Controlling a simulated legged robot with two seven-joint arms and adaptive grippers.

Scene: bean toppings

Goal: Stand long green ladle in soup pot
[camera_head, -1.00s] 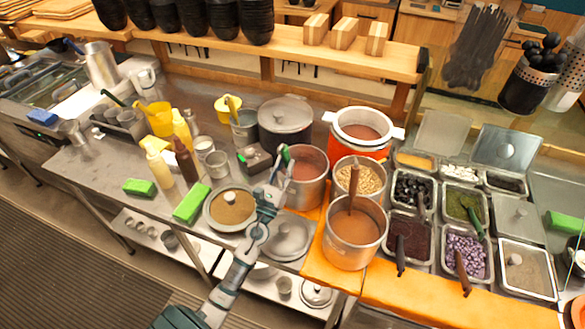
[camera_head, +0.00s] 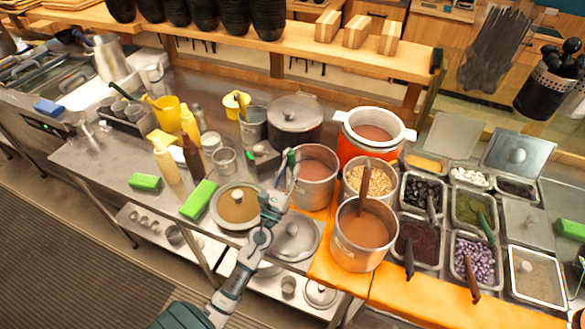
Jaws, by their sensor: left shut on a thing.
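My left gripper (camera_head: 284,186) reaches in from the bottom and is shut on the green ladle (camera_head: 291,160), of which only a short green upper part shows. The gripper is at the left rim of a steel soup pot (camera_head: 316,190) holding reddish-brown soup. The ladle's handle stands roughly upright beside or over that rim. Its lower part is hidden by the gripper and pot, so I cannot tell whether it is inside. My right gripper is not in view.
A front steel pot (camera_head: 362,255) of brown soup has a brown-handled ladle, with a pot of beans (camera_head: 379,184) behind it. An orange pot (camera_head: 350,150) and a dark lidded pot (camera_head: 296,139) stand behind. Lidded pots (camera_head: 237,224) sit left. Topping trays (camera_head: 468,293) fill the right.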

